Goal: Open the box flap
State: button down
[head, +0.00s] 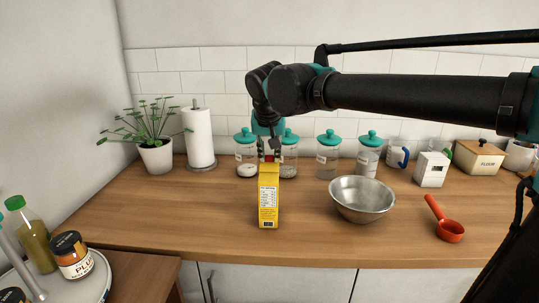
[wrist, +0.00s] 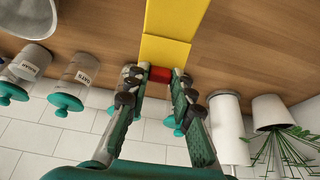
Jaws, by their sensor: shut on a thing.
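A yellow box (head: 268,207) with a white printed label stands upright near the counter's front, left of the metal bowl. In the wrist view, the yellow body of the box (wrist: 176,12) runs up out of the picture. A plain yellow flap (wrist: 165,51) joins it along a crease and ends in a red tab (wrist: 159,74). My gripper (head: 269,156) is at the top of the box, reaching from behind. In the wrist view, my gripper (wrist: 158,78) has its fingers on either side of the red tab, shut on it. How far the flap is raised is hard to tell.
A metal bowl (head: 362,199) and a red scoop (head: 448,229) are to the right. Glass jars with teal lids (head: 327,155) stand behind. A paper towel roll (head: 199,136) and a potted plant (head: 155,154) are back left. The counter left of the box is clear.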

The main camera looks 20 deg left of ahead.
aim_at(268, 181)
jog(key=t, duration=0.1)
jog(key=s+t, duration=0.1)
jog(key=s+t+y, duration=0.1)
jog(key=shift+d+r+t, duration=0.15)
jog(key=shift+d+t, duration=0.1)
jog(key=shift+t, duration=0.05)
jog(key=t, duration=0.1)
jog(key=s+t, duration=0.1)
jog(key=t, duration=0.1)
jog(key=shift+s+d+t+y, duration=0.2)
jog(key=shift+s+t+y, duration=0.1)
jog(key=shift+y, duration=0.1)
jog(key=t, duration=0.1)
jog(key=s+f+t+y, duration=0.1)
jog(key=t, duration=0.1)
jog(key=shift+s+d, duration=0.2)
jog(key=shift+s+d+f+t, duration=0.1)
jog(key=shift+s+f+t, duration=0.15)
jog(key=shift+t, duration=0.55)
jog(key=shift+s+d+f+t, duration=0.15)
jog(key=shift+s+t, duration=0.1)
jog(key=shift+t, duration=0.55)
jog(key=shift+y, duration=0.4)
jog(key=c, duration=1.3)
grip_release()
jog(key=shift+a, duration=0.1)
jog(key=shift+s, duration=0.1)
jog(key=v, duration=1.2)
jog(key=shift+f, duration=0.15)
